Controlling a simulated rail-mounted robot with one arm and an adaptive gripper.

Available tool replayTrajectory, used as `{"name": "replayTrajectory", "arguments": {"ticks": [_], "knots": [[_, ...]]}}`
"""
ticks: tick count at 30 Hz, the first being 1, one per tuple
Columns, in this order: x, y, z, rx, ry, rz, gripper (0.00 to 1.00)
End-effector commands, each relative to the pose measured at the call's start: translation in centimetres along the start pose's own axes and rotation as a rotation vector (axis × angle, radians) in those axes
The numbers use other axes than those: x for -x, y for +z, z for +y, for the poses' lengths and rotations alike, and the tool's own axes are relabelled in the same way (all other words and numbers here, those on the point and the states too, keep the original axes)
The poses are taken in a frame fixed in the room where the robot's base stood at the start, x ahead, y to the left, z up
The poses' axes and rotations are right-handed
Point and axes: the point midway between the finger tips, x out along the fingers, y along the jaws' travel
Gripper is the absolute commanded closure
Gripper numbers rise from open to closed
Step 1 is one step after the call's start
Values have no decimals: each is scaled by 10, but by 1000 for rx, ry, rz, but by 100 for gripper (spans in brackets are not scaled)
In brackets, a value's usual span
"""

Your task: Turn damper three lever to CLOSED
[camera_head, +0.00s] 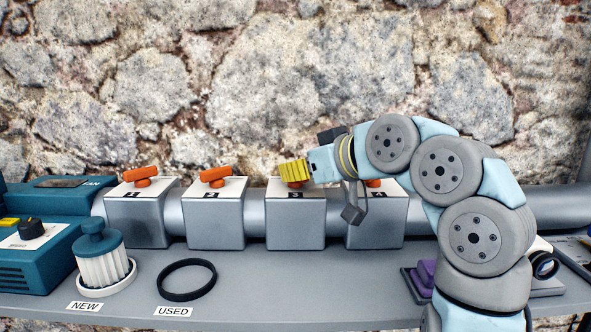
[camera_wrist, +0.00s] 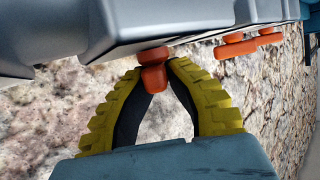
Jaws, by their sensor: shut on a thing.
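Damper three is a grey box (camera_head: 295,222) with a white top in the row along the duct. Its orange lever (camera_head: 296,184) is mostly hidden behind my yellow gripper (camera_head: 293,171) in the head view. In the wrist view the lever (camera_wrist: 153,80) sits between the tips of the two ribbed yellow fingers (camera_wrist: 157,68). My gripper is shut on the lever. The lever's angle and the label markings on the box top cannot be read.
Other damper levers, damper one (camera_head: 140,175) and damper two (camera_head: 214,175), stand to the left; damper four (camera_head: 374,222) is partly behind my arm. A teal fan unit (camera_head: 40,240), a filter (camera_head: 101,255) and a black ring (camera_head: 187,280) occupy the left shelf. A purple object (camera_head: 427,273) lies right.

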Motion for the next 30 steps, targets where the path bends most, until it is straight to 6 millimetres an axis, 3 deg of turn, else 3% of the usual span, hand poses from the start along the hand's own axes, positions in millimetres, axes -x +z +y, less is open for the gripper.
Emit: {"name": "replayTrajectory", "arguments": {"ticks": [15,16,19,30], "knots": [[-1,1,0,21,-56,-2,100],[-1,1,0,21,-56,-2,82],[-1,1,0,21,-56,-1,55],[3,0,1,21,-55,0,55]]}}
